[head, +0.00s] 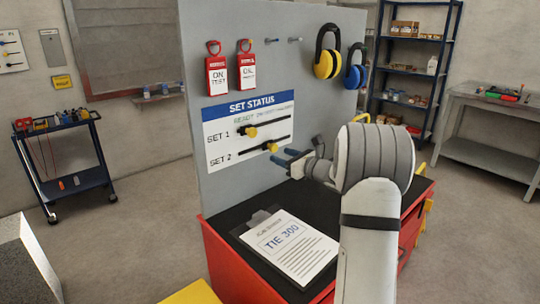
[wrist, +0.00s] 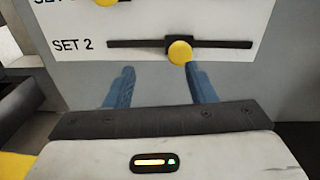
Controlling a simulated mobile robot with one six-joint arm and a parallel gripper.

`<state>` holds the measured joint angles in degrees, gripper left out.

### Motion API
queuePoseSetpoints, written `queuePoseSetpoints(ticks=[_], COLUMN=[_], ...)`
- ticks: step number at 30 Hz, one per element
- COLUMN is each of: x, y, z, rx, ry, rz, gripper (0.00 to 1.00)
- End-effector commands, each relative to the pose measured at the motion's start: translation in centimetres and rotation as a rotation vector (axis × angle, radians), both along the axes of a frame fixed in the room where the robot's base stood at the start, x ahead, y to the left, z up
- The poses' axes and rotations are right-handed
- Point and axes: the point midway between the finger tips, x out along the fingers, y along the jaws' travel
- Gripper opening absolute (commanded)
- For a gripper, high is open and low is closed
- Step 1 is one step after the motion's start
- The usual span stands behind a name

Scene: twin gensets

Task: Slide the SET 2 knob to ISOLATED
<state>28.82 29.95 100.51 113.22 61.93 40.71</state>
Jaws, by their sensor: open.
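The SET STATUS panel (head: 217,117) is on the grey upright board, with SET 1 and SET 2 slots. The SET 2 knob (wrist: 180,52) is a yellow disc on a dark slider, near the middle of its slot (wrist: 135,44); it also shows in the head view (head: 272,147). My gripper (wrist: 160,70) is open and empty, its blue fingers pointing toward the board just below the slot. The knob appears just above the right fingertip; whether they touch I cannot tell. The head view also shows my gripper (head: 283,157) near the knob. The position headings are too small to read surely.
The SET 1 knob (head: 250,132) sits just above on the left. Red tags (head: 216,75) and ear defenders (head: 327,64) hang higher. A clipboard (head: 289,245) lies on the black top of the red cabinet (head: 230,263) below. A tool cart (head: 67,165) stands left.

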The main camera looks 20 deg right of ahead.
Motion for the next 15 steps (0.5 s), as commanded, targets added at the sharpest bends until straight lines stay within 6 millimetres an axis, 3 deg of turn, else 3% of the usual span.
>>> queuePoseSetpoints(ticks=[1, 5, 15], x=[0.5, 1.5, 6.2], y=[-1.2, -2.1, 0.0], z=[-0.6, -0.7, -0.5], rx=[0.036, 0.078, 0.078], ry=[-0.004, -0.011, -0.013], rz=[-0.029, -0.059, -0.058], gripper=[0.5, 0.5, 0.5])
